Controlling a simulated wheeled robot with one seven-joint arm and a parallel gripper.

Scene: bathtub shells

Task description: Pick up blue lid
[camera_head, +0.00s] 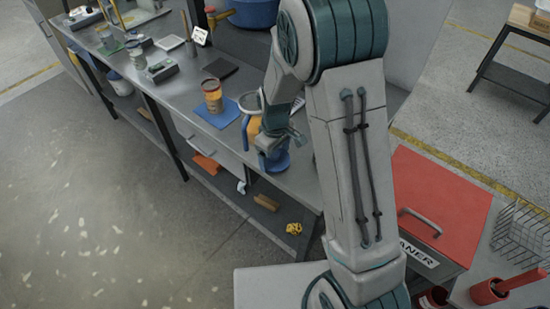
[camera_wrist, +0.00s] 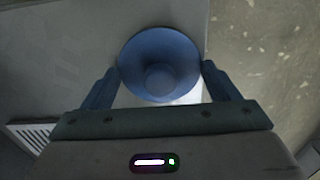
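The blue lid (camera_wrist: 160,62) is round with a raised knob in its middle; it fills the centre of the wrist view. My gripper (camera_wrist: 160,68) is open, with its two blue fingers spread on either side of the lid, close to its rim. I cannot tell whether the fingertips touch it. In the head view, my gripper (camera_head: 268,150) points down at the front edge of the grey workbench, and the blue lid (camera_head: 280,163) shows partly below it. My arm and gripper hide part of the lid there.
On the grey workbench (camera_head: 190,80), an amber jar (camera_head: 213,97) stands on a blue mat (camera_head: 226,118). A partly hidden orange container (camera_head: 253,128) is just behind my gripper. A black flat item (camera_head: 220,68) lies farther back. A red-topped box (camera_head: 440,195) stands to the right.

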